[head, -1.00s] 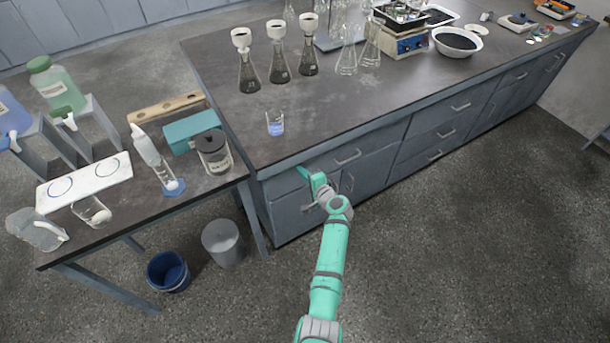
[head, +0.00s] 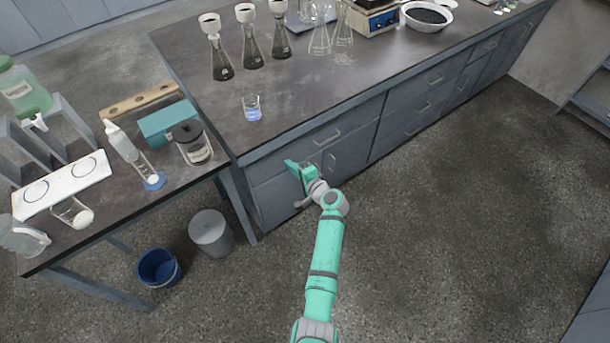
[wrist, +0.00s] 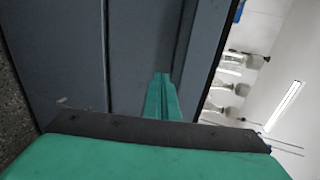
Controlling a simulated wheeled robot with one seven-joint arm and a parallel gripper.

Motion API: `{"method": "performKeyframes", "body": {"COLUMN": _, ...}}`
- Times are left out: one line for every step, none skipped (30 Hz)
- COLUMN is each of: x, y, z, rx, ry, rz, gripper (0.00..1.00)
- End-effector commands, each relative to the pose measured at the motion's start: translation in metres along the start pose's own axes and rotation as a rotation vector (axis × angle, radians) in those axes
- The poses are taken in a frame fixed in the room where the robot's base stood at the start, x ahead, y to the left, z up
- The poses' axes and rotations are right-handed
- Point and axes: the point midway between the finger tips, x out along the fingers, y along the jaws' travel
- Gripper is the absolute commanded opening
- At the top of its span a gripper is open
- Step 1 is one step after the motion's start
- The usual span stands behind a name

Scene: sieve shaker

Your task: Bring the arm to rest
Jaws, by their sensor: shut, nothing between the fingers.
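My gripper (head: 291,164) is shut and empty. In the head view it is at the end of my green arm, in front of the grey bench's drawer fronts (head: 290,152) and below the bench top's edge. In the wrist view the closed green fingers (wrist: 161,95) point along the grey cabinet front (wrist: 85,60). I cannot tell whether the fingers touch the cabinet front. The arm is bent at the wrist and reaches from the bottom of the head view up toward the bench.
A beaker of blue liquid (head: 252,108) stands near the bench edge above my gripper. Flasks with funnels (head: 250,50) stand behind it. A side table (head: 110,215) stands at left, with a grey bin (head: 211,233) and a blue bucket (head: 158,268) on the floor. Floor at right is clear.

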Motion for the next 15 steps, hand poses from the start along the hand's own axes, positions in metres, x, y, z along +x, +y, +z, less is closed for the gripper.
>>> {"method": "performKeyframes", "body": {"x": -0.012, "y": 0.000, "z": -0.001, "rx": -0.002, "ry": 0.003, "rz": -0.001, "gripper": 0.00}}
{"method": "performKeyframes", "body": {"x": -0.019, "y": 0.001, "z": -0.002, "rx": -0.001, "ry": 0.004, "rz": 0.000, "gripper": 0.00}}
{"method": "performKeyframes", "body": {"x": -0.028, "y": 0.001, "z": -0.004, "rx": 0.000, "ry": 0.008, "rz": 0.001, "gripper": 0.00}}
{"method": "performKeyframes", "body": {"x": -0.034, "y": 0.001, "z": -0.005, "rx": 0.001, "ry": 0.009, "rz": 0.000, "gripper": 0.00}}
{"method": "performKeyframes", "body": {"x": -0.040, "y": 0.002, "z": -0.006, "rx": 0.002, "ry": 0.010, "rz": 0.000, "gripper": 0.00}}
{"method": "performKeyframes", "body": {"x": -0.049, "y": 0.002, "z": -0.008, "rx": 0.003, "ry": 0.014, "rz": 0.000, "gripper": 0.00}}
{"method": "performKeyframes", "body": {"x": -0.054, "y": 0.002, "z": -0.009, "rx": 0.003, "ry": 0.015, "rz": 0.000, "gripper": 0.00}}
{"method": "performKeyframes", "body": {"x": -0.058, "y": 0.002, "z": -0.010, "rx": 0.003, "ry": 0.016, "rz": 0.000, "gripper": 0.00}}
{"method": "performKeyframes", "body": {"x": -0.064, "y": 0.002, "z": -0.011, "rx": 0.004, "ry": 0.018, "rz": 0.000, "gripper": 0.00}}
{"method": "performKeyframes", "body": {"x": -0.067, "y": 0.002, "z": -0.011, "rx": 0.004, "ry": 0.018, "rz": 0.000, "gripper": 0.00}}
{"method": "performKeyframes", "body": {"x": -0.070, "y": 0.002, "z": -0.011, "rx": 0.004, "ry": 0.017, "rz": 0.000, "gripper": 0.00}}
{"method": "performKeyframes", "body": {"x": -0.073, "y": 0.002, "z": -0.011, "rx": 0.004, "ry": 0.017, "rz": 0.000, "gripper": 0.00}}
{"method": "performKeyframes", "body": {"x": -0.075, "y": 0.002, "z": -0.011, "rx": 0.004, "ry": 0.017, "rz": 0.000, "gripper": 0.00}}
{"method": "performKeyframes", "body": {"x": -0.077, "y": 0.002, "z": -0.011, "rx": 0.004, "ry": 0.017, "rz": 0.000, "gripper": 0.00}}
{"method": "performKeyframes", "body": {"x": -0.078, "y": 0.002, "z": -0.011, "rx": 0.004, "ry": 0.018, "rz": 0.000, "gripper": 0.00}}
